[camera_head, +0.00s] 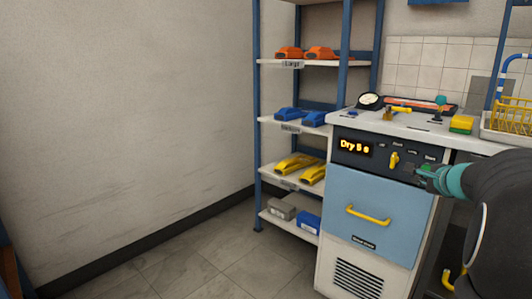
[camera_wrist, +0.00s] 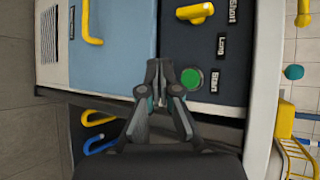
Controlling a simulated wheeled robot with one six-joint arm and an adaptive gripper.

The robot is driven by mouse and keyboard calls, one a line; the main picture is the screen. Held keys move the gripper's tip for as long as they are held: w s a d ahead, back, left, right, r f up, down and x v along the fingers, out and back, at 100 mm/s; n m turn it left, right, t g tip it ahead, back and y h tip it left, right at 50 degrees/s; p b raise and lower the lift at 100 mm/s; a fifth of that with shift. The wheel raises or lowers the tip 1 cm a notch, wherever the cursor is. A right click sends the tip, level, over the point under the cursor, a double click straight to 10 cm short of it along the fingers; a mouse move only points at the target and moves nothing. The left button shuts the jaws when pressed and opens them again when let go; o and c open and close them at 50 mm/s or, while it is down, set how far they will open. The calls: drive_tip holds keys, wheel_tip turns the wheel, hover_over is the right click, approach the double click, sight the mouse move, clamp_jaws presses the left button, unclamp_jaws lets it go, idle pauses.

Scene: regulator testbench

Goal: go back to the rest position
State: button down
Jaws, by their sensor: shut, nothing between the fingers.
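My gripper (camera_wrist: 155,78) is shut and empty in the wrist view, in front of the dark control panel (camera_wrist: 205,62). The green round Start button (camera_wrist: 191,79) is just right of its fingertips; I cannot tell if they touch the panel. In the head view my gripper (camera_head: 420,171) reaches in from the right to the right end of the panel, hiding the button. The display (camera_head: 355,147) reads "Dry 5 s". The yellow selector knob (camera_head: 394,160) also shows in the wrist view (camera_wrist: 195,13). The blue drawer front (camera_head: 376,210) looks closed.
A blue-framed shelf (camera_head: 258,150) stands left of the white cabinet, holding orange, blue and yellow parts. On the worktop (camera_head: 412,128) are a dial gauge (camera_head: 370,101), a yellow-green sponge (camera_head: 462,124) and a yellow rack (camera_head: 512,118). The floor (camera_head: 180,270) at the left is clear.

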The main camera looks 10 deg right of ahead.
drive_tip(key=s+a+f+n+g+y, duration=0.1)
drive_tip(key=s+a+f+n+g, duration=0.3)
drive_tip(key=a, duration=0.3)
drive_tip(key=s+a+f+n+g+y+p, duration=0.1)
drive_tip(key=s+a+f+n, duration=0.2)
drive_tip(key=s+a+n, duration=0.3)
drive_tip(key=s+a+f+n+g+y, duration=0.1)
drive_tip(key=s+a+f+n+g, duration=0.25)
drive_tip(key=s+a, duration=0.35)
drive_tip(key=s+a+r+n+t+h+p, duration=0.1)
drive_tip(key=s+a+r+n+p, duration=0.1)
drive_tip(key=s+a+n, duration=0.7)
drive_tip(key=s+a+r, duration=0.1)
drive_tip(key=s+a, duration=0.1)
drive_tip(key=a, duration=0.4)
drive_tip(key=shift+s+r+p, duration=0.2)
drive_tip(key=shift+s+p, duration=0.05)
drive_tip(key=shift+p, duration=0.15)
